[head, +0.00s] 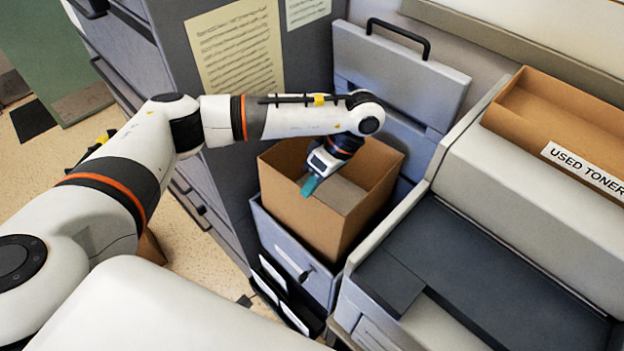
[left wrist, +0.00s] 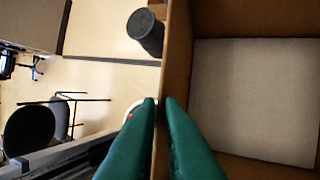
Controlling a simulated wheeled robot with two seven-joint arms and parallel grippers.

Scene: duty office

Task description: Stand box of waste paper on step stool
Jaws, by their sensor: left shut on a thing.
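The box of waste paper (head: 312,222) is an open brown carton in the head view, upright on or in a grey drawer-like unit (head: 290,258). Pale paper (head: 343,193) lies inside it. The carton also fills the right of the left wrist view (left wrist: 180,50), with the pale sheet (left wrist: 255,100) at its bottom. My left gripper (head: 311,186) reaches down at the carton from above. Its green fingers (left wrist: 160,105) are shut on one carton wall, one finger on each side. I cannot pick out the step stool for certain. My right gripper is not in view.
A grey cabinet (head: 205,60) stands close on the left. A grey panel with a black handle (head: 400,35) is behind the carton. A printer-like machine (head: 480,260) with a used-toner box (head: 560,115) stands close on the right. Open floor (head: 185,235) shows at left.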

